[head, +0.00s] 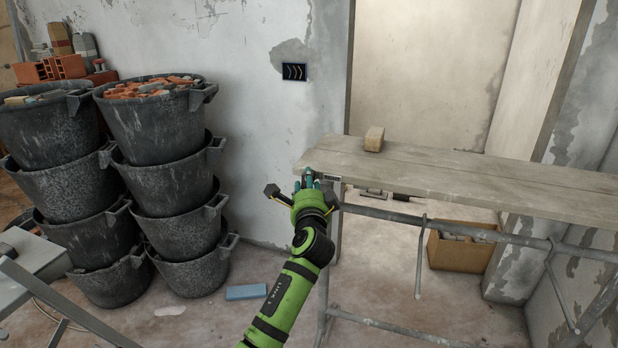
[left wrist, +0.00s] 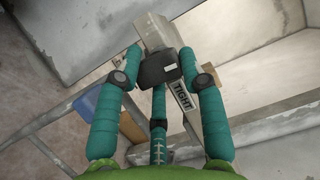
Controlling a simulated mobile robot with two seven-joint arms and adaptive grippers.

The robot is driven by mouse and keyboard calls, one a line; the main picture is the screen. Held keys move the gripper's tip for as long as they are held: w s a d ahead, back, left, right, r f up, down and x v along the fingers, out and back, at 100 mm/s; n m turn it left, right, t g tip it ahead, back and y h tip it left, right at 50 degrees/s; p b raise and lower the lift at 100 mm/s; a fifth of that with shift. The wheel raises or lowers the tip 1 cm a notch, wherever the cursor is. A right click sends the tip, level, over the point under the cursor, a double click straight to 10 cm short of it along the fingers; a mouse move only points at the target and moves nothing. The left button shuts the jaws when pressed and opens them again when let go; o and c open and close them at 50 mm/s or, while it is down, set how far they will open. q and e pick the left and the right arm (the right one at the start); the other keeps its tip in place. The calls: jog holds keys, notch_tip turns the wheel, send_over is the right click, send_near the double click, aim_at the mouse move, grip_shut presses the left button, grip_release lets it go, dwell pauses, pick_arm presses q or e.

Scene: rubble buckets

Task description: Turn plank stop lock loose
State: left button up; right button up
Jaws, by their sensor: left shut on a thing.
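My left gripper (head: 308,178), green with teal fingers, is at the left end of the plank (head: 460,178), by a small label plate (head: 333,178) on its front edge. In the left wrist view, its fingers (left wrist: 163,62) are shut around a dark lock knob (left wrist: 158,70) with a pale mark on its face. A strip reading "TIGHT" (left wrist: 182,97) shows beside the knob. The fingers hide most of the lock in the head view. My right gripper is in neither view.
A small wooden block (head: 374,139) lies on the plank. Trestle rails (head: 420,218) run below it, with a cardboard box (head: 460,248) behind. Stacked black buckets (head: 165,175) stand at the left, the upper ones holding rubble. A blue block (head: 246,292) lies on the floor.

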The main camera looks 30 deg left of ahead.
pick_arm(q)
jog(key=shift+s+a+n+g+p, duration=0.2)
jog(key=shift+n+g+p, duration=0.3)
jog(key=shift+n+p, duration=0.45)
jog(key=shift+a+n+h, duration=0.1)
jog(key=shift+n+h, duration=0.2)
jog(key=shift+n, duration=0.05)
jog(key=shift+f, duration=0.25)
jog(key=o, duration=1.2)
jog(key=shift+c, duration=0.2)
jog(key=shift+o, duration=0.5)
jog(key=shift+a, duration=0.1)
jog(key=shift+r, duration=0.1)
